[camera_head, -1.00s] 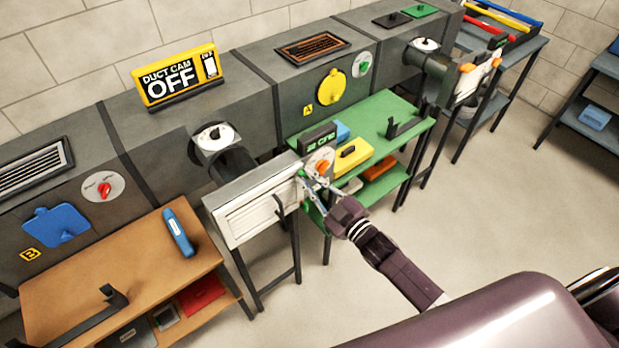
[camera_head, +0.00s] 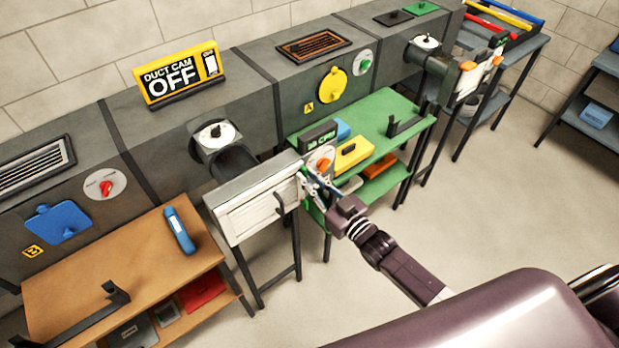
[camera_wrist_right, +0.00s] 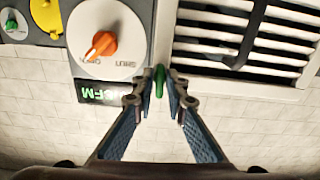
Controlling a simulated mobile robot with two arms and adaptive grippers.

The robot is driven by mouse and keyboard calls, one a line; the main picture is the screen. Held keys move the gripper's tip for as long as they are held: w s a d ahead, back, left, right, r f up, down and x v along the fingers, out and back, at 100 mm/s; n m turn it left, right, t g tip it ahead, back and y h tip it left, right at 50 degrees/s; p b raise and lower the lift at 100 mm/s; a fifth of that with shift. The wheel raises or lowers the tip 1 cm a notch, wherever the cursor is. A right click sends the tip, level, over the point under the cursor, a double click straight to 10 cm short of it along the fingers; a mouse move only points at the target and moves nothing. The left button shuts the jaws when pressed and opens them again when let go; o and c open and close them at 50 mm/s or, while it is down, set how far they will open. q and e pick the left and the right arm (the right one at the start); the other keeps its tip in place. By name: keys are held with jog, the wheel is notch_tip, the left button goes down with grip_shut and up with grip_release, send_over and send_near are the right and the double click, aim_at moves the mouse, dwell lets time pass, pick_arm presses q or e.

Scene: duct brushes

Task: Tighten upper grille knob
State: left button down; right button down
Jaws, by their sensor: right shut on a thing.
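The white louvred grille (camera_head: 258,207) is on the front of a box at the end of a short duct; its slats also show in the right wrist view (camera_wrist_right: 245,40). A small green knob (camera_wrist_right: 159,82) is at the grille's edge near the green readout, between my right fingertips. My right gripper (camera_wrist_right: 160,88) is shut on this knob. The wrist picture appears upside down, so this is the upper knob. My left gripper is not in view.
An orange dial (camera_wrist_right: 101,46) on a white disc sits close beside the fingers. A dark handle (camera_head: 279,203) stands out from the grille. A green table (camera_head: 385,115) and a wooden table (camera_head: 130,265) flank the grille stand. Open floor (camera_head: 480,220) lies at right.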

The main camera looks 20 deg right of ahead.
jog(key=shift+f, duration=0.1)
jog(key=c, duration=2.1)
grip_release()
jog(key=shift+s, duration=0.15)
jog(key=v, duration=1.1)
jog(key=shift+s+d, duration=0.2)
jog(key=shift+s, duration=0.15)
